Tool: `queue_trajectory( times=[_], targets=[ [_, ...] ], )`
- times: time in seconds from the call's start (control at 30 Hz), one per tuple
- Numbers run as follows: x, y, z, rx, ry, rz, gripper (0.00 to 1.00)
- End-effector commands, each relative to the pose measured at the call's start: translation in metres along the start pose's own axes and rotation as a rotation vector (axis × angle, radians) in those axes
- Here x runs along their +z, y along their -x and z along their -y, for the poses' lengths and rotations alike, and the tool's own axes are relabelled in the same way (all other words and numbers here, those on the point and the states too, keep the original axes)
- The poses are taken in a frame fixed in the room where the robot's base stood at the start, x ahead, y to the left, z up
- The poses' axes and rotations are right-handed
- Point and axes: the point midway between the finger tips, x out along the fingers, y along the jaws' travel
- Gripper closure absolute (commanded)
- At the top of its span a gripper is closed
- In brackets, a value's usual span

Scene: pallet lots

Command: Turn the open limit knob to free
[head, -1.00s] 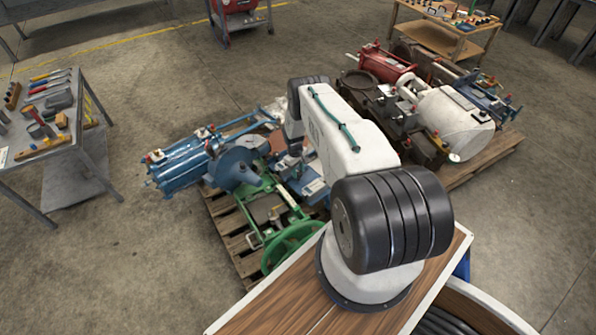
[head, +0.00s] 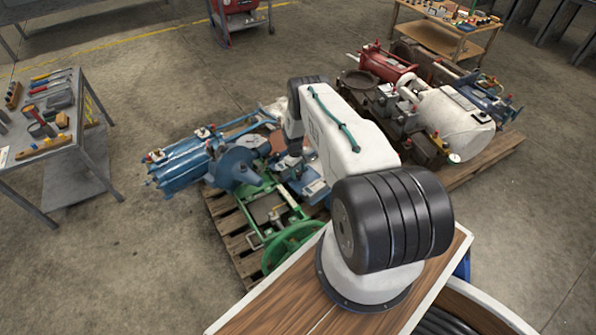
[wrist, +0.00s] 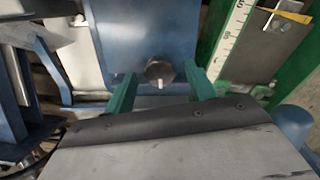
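The knob (wrist: 160,71) is dark and round with a pale pointer mark. It sits on a blue housing (wrist: 150,30) in the wrist view, and its pale mark points toward the bottom of the picture. My gripper (wrist: 159,72) has two green fingers, spread apart, one on each side of the knob with a visible gap. I cannot tell whether the fingertips reach down to the knob's depth. No label for free is readable. In the head view my arm hides the knob, and the fingers cannot be made out.
A white scale (wrist: 228,45) on a green frame with a yellow pointer (wrist: 288,13) lies right of the housing. In the head view, a blue cylinder (head: 185,166) and green handwheel (head: 292,246) crowd the near pallet (head: 238,243). A tool table (head: 85,150) stands left.

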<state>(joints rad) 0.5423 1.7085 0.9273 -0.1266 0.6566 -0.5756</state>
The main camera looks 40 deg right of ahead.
Motion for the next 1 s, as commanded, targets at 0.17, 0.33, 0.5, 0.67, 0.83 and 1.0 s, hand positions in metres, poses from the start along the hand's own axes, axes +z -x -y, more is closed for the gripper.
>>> queue_trajectory(
  times=[0.17, 0.33, 0.5, 0.67, 0.83, 1.0],
  targets=[
    [0.000, 0.003, 0.000, 0.000, -0.001, 0.001, 0.45],
    [-0.001, 0.026, -0.001, 0.001, 0.000, -0.001, 0.45],
    [-0.001, 0.055, -0.001, 0.001, 0.000, -0.001, 0.45],
    [-0.001, 0.073, 0.000, 0.000, 0.000, 0.000, 0.45],
    [-0.001, 0.078, 0.000, 0.000, 0.000, 0.000, 0.45],
    [-0.001, 0.078, 0.000, 0.000, 0.000, 0.000, 0.45]
  ],
)
